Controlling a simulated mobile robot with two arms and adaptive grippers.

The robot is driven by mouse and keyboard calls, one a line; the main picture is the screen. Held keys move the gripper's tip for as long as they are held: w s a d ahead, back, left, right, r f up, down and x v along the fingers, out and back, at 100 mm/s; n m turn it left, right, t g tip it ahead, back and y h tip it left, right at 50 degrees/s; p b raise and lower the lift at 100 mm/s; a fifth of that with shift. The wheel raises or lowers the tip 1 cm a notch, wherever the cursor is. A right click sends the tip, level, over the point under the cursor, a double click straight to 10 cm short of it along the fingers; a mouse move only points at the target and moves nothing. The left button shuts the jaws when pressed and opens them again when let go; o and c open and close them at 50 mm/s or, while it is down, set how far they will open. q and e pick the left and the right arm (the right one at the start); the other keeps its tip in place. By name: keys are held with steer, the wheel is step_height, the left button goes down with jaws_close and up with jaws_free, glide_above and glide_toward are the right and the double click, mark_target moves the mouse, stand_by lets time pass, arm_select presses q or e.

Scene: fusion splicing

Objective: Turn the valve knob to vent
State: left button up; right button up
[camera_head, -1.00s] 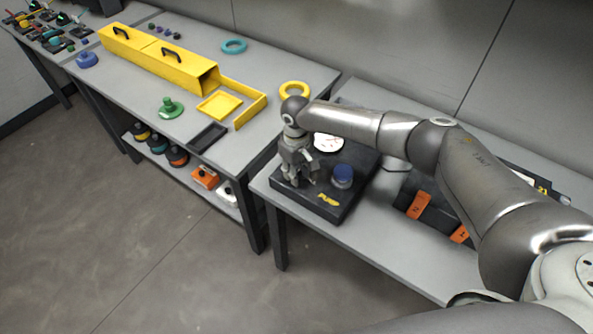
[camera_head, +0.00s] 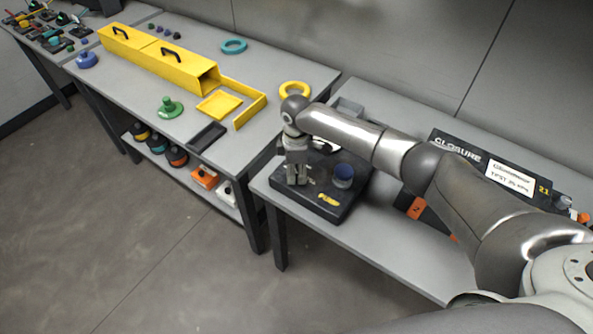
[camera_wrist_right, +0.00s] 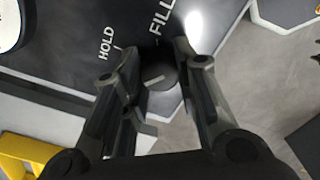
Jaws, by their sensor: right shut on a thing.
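The dark valve knob (camera_wrist_right: 160,76) sits between the fingers of my right gripper in the right wrist view. A short pale line shows on its top; the fingers hide part of it. The labels HOLD (camera_wrist_right: 107,43) and FILL (camera_wrist_right: 161,17) are printed on the black panel beside it; I see no VENT label. The black box (camera_head: 325,208) carrying the knob stands on the near bench. My right gripper (camera_head: 297,181) points down onto the box's left part and is shut on the knob. It also shows in the right wrist view (camera_wrist_right: 157,88). My left gripper is out of view.
A black CLOSURE panel (camera_head: 470,163) is at right. A yellow ring (camera_head: 294,90) lies on the other bench.

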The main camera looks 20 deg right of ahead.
mark_target(296, 172)
steer(key=shift+n, duration=0.9)
steer(key=o, duration=1.1)
steer(key=shift+c, duration=0.2)
step_height(296, 172, up, 12)
